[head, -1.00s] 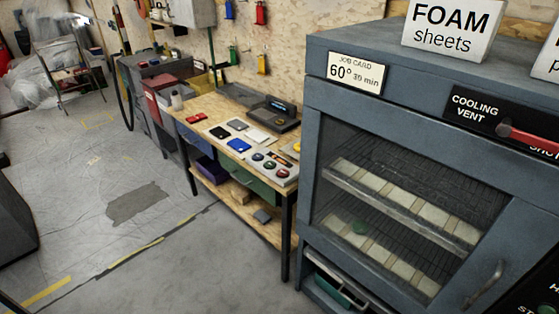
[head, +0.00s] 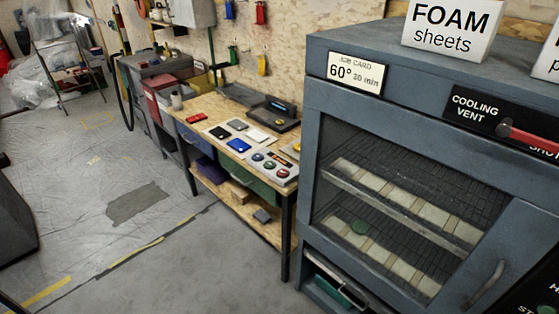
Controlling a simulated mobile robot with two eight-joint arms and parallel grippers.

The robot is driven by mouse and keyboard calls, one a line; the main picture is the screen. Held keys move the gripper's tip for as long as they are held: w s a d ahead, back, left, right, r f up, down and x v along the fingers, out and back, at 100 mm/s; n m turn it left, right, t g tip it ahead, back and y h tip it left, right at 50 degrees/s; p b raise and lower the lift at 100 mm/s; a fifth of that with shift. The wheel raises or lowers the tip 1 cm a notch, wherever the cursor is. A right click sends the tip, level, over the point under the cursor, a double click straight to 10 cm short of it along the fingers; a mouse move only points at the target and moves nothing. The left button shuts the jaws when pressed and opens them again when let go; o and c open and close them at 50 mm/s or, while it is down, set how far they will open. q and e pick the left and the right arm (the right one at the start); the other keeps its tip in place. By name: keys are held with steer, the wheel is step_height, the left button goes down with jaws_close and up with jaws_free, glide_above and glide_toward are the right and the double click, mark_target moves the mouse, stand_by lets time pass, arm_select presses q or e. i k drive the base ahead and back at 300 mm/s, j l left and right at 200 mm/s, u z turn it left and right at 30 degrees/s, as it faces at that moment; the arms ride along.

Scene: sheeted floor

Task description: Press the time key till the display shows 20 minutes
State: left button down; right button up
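A grey-blue oven cabinet (head: 340,120) with a glass door stands at the right in the head view. A dark panel (head: 540,298) with cut-off white lettering shows at the lower right edge. No time key or display can be made out. A job card (head: 355,74) on the cabinet's upper front reads 60° and what looks like 30 min. The door (head: 330,160) is shut, with pale pieces on racks behind the glass. Neither of my grippers is in view.
A red lever (head: 530,137) sticks out by the cooling vent label (head: 474,108). A foam sheets sign (head: 452,28) stands on top. A wooden workbench (head: 200,104) with small devices stands left of the cabinet. The floor (head: 70,200) in front is mostly clear.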

mark_target(257, 156)
steer(key=i+j+z, duration=0.15)
steer(key=i+j, duration=0.4)
steer(key=i, duration=0.2)
steer(key=i+j+z, duration=0.15)
steer(key=i+j, duration=0.45)
steer(key=i, duration=0.15)
